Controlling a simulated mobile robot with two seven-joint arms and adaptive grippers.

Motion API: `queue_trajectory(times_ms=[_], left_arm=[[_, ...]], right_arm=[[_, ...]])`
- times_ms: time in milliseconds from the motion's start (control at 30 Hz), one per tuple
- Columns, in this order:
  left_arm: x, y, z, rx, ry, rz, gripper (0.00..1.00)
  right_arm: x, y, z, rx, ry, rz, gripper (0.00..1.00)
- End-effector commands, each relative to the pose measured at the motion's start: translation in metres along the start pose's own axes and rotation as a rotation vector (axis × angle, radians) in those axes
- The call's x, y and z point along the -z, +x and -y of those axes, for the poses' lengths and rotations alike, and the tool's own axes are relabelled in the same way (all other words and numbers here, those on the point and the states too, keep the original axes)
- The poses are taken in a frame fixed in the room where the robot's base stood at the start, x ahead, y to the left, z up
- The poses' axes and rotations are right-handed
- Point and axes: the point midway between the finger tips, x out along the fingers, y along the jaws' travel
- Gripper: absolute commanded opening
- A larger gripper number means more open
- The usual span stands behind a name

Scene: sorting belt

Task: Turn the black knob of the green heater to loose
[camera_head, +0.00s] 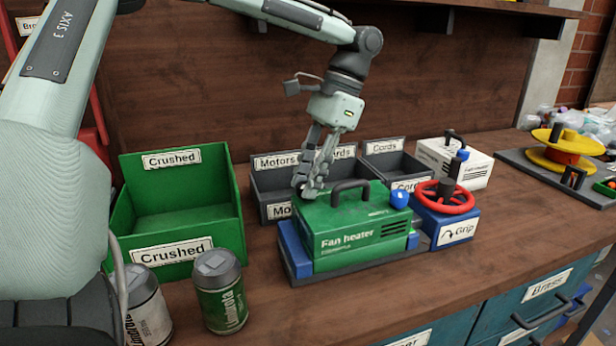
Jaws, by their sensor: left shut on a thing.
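The green heater (345,243), labelled "Fan heater", sits in a blue and grey fixture (296,252) on the bench. It has a black carry handle (350,186) on top and a blue knob (400,196) at its right end. My left gripper (308,190) reaches down from above to the heater's top left corner. Its fingers are shut there, left of the handle, on what seems to be the black knob. The fingers hide the knob, so its turned position cannot be told. My right gripper is not in view.
A red handwheel (444,198) on a blue "Grip" block (450,230) stands right of the heater. Green "Crushed" bin (228,200) and grey bins (268,180) stand left and behind. A green can (219,292) and a white can (147,308) stand front left.

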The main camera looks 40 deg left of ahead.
Motion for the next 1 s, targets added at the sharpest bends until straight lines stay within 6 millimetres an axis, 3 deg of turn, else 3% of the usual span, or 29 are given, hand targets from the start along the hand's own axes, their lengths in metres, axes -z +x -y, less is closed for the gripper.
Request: queue_trajectory(times_ms=[633, 667, 700, 833, 1000], left_arm=[[-0.0001, -0.0002, 0.0006, -0.021, -0.051, 0.000, 0.00], [-0.0001, -0.0002, 0.0006, -0.021, -0.051, 0.000, 0.27], [-0.0001, -0.0002, 0.0006, -0.021, -0.051, 0.000, 0.32], [-0.0001, -0.0001, 0.0006, -0.021, -0.051, 0.000, 0.47], [-0.0001, -0.0001, 0.0005, -0.020, -0.050, 0.000, 0.47]], right_arm=[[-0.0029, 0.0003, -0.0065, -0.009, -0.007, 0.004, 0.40], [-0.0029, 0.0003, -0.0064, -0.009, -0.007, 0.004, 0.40], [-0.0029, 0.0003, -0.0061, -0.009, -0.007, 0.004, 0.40], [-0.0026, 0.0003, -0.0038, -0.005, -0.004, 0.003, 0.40], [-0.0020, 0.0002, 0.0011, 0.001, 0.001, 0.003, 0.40]])
